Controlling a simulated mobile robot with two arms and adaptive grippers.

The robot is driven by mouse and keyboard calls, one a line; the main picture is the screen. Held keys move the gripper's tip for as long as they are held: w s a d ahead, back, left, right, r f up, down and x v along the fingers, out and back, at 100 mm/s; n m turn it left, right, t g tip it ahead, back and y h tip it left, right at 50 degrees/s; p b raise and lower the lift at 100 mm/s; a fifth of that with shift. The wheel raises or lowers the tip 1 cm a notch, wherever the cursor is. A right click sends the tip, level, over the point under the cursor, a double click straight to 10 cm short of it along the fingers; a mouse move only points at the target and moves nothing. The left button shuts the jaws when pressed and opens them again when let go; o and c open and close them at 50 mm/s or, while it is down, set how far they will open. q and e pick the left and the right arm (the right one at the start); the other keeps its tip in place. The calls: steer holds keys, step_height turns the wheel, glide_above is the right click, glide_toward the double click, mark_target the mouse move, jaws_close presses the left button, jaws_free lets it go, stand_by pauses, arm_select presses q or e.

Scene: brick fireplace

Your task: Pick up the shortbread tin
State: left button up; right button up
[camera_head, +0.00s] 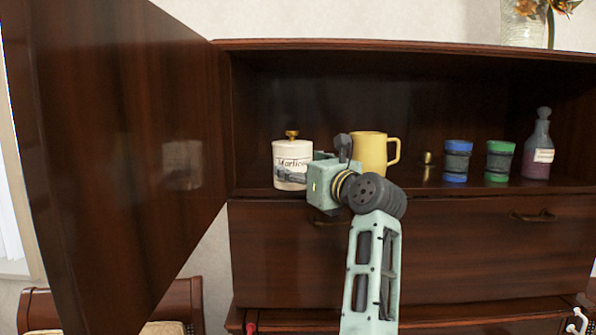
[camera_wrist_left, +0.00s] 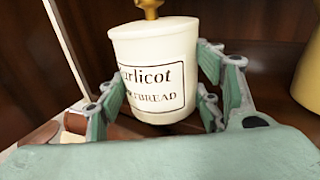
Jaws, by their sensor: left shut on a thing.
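The shortbread tin (camera_head: 293,152) is a cream cylinder with dark lettering and a gold-knobbed lid, at the left of the open cabinet shelf. In the left wrist view, the tin (camera_wrist_left: 150,50) stands upright between the fingers, its label facing the camera. My left gripper (camera_head: 291,177) is shut on the lower part of the tin, with a finger on either side. I cannot tell whether the tin's base touches the shelf. My right gripper is not in view.
A yellow mug (camera_head: 370,152) stands close right of my left gripper. The open cabinet door (camera_head: 130,130) blocks the left side.

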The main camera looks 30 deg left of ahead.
mark_target(300, 143)
arm_select(q)
steer(key=shift+s+d, duration=0.1)
steer(key=shift+s, duration=0.2)
steer(key=shift+w, duration=0.2)
steer(key=o, duration=1.3)
steer(key=shift+c, duration=0.2)
step_height(300, 143, up, 10)
steer(key=shift+f, duration=0.1)
